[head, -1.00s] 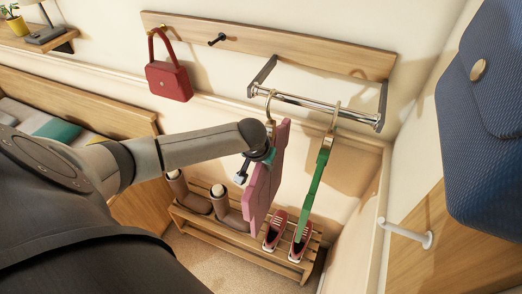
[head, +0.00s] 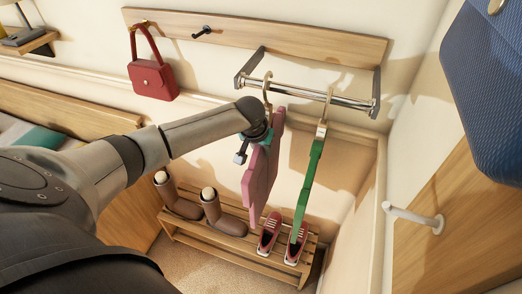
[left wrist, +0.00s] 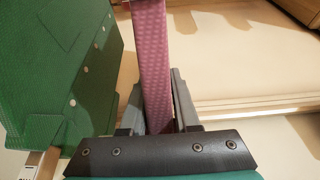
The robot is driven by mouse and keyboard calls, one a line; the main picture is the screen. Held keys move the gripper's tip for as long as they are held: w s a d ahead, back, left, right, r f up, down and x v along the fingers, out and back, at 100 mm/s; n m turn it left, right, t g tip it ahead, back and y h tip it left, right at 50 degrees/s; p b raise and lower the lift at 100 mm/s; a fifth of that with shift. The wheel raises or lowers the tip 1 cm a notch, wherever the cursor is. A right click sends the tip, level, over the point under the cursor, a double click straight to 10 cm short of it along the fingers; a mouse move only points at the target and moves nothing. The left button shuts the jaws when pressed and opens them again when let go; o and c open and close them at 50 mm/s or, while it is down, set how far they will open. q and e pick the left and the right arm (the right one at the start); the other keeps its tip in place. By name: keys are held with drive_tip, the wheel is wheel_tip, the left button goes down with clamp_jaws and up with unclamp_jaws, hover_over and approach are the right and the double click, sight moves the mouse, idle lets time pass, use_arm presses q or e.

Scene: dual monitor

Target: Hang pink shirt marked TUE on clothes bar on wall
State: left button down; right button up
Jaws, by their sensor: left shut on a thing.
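The pink shirt (head: 262,172) hangs edge-on below the left part of the metal clothes bar (head: 312,97) on the wall. Its hook (head: 267,88) is at the bar and appears to loop over it; exact contact is hard to tell. My left gripper (head: 262,140) is shut on the shirt near its top. In the left wrist view the pink fabric (left wrist: 153,60) stands between the two fingers (left wrist: 156,105). The TUE mark is not visible. My right gripper is not in view.
A green garment (head: 308,190) hangs on the bar to the right; it also fills the left of the left wrist view (left wrist: 60,75). A red bag (head: 153,78) hangs from a peg at left. Below stands a shoe rack (head: 210,247) with boots and sneakers. A blue bag (head: 485,90) is at right.

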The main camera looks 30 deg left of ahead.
use_arm(q)
drive_tip(key=shift+f, duration=0.3)
drive_tip(key=c, duration=0.6)
unclamp_jaws()
drive_tip(key=shift+o, duration=0.2)
drive_tip(key=p+v, duration=0.1)
drive_tip(key=v, duration=1.4)
drive_tip(key=shift+r, duration=0.15)
